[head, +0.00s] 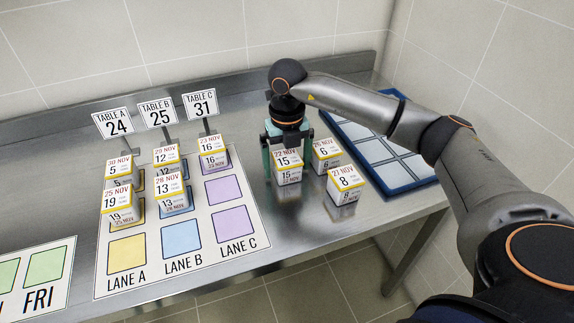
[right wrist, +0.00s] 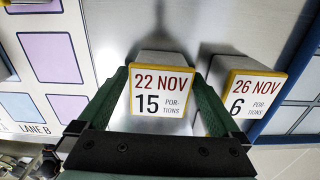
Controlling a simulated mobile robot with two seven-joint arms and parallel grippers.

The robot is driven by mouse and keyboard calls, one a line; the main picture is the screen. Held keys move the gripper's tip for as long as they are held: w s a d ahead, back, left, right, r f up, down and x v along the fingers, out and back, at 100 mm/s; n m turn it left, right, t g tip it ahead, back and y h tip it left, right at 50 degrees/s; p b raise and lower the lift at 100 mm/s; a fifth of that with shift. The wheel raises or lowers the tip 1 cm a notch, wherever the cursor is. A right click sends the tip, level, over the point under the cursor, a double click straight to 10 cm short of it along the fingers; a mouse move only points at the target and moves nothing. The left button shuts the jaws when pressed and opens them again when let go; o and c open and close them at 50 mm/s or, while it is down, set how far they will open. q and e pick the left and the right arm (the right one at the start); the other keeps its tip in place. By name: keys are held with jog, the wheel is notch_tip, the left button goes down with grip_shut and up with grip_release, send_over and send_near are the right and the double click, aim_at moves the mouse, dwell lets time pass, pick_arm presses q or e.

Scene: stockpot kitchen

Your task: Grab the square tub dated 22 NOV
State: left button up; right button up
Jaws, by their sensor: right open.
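The square tub dated 22 NOV (head: 288,162) stands on the steel counter, right of the lane mat. Its white top reads 22 NOV, 15 portions, with a yellow edge. My right gripper (head: 287,140) is over it from behind, green fingers open. In the right wrist view the tub (right wrist: 160,92) lies between the two fingers of the gripper (right wrist: 162,78), one on each side. I cannot tell whether either finger touches it. My left gripper is not in view.
The 26 NOV tub (head: 326,150) stands close on the right, and also shows in the right wrist view (right wrist: 250,92). The 21 NOV tub (head: 345,181) is nearer front right. Several tubs stand on the lane mat (head: 205,262). A blue-edged gridded tray (head: 412,183) lies at right.

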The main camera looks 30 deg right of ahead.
jog(key=c, duration=1.4)
jog(key=shift+r, duration=0.1)
jog(key=shift+c, duration=0.2)
